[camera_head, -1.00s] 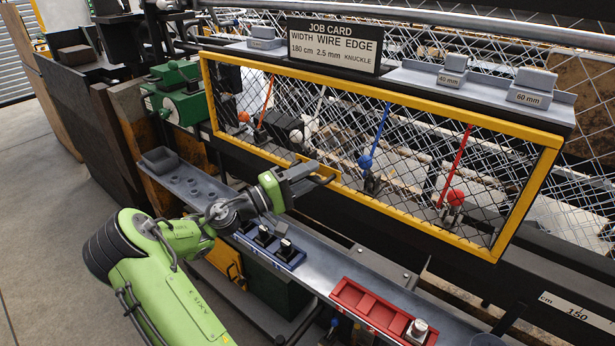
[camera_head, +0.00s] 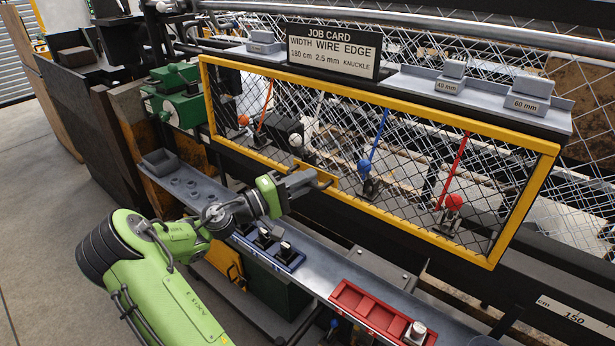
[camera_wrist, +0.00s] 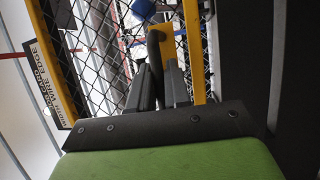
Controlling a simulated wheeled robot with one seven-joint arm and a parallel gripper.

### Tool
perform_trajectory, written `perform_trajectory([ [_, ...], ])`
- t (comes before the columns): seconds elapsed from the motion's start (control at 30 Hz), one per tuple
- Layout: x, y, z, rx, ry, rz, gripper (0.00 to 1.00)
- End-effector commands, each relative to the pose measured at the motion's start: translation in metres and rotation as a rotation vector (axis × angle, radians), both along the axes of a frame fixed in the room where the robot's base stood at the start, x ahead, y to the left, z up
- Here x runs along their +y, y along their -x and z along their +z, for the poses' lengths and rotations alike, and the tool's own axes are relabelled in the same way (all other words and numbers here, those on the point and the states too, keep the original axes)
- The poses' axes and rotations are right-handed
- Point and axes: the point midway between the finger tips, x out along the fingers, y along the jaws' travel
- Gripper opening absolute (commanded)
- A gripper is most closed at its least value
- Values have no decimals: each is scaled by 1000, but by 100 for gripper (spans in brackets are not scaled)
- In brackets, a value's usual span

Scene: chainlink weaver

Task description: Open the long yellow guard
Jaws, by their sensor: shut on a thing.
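The long yellow guard (camera_head: 375,228) is a yellow frame with black mesh, standing closed-looking across the front of the machine. A dark bar handle sits on a yellow plate near the left-middle of its lower rail. My gripper (camera_head: 320,179) is at that handle, reaching in from the lower left. In the wrist view, the two dark fingers of my gripper (camera_wrist: 160,80) close around the dark handle (camera_wrist: 155,45), beside the yellow rail (camera_wrist: 194,50). The fingertips are partly hidden by the handle.
Behind the mesh stand levers with orange (camera_head: 243,120), white (camera_head: 295,140), blue (camera_head: 364,166) and red (camera_head: 454,202) balls. The job card (camera_head: 333,50) stands above.

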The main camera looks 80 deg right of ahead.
Motion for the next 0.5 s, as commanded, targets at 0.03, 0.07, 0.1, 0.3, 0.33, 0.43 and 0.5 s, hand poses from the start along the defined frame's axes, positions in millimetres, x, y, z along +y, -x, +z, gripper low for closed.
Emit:
perform_trajectory([
  [0.03,4,-2,3,-6,-15,-1,0],
  [0.07,6,-3,4,-10,-25,0,0],
  [0.1,9,-4,5,-15,-40,0,0],
  [0.3,34,-16,20,-69,-164,1,0],
  [0.33,39,-18,23,-79,-187,3,0],
  [0.43,56,-25,35,-115,-273,4,0],
  [0.5,67,-30,43,-140,-335,5,0],
])
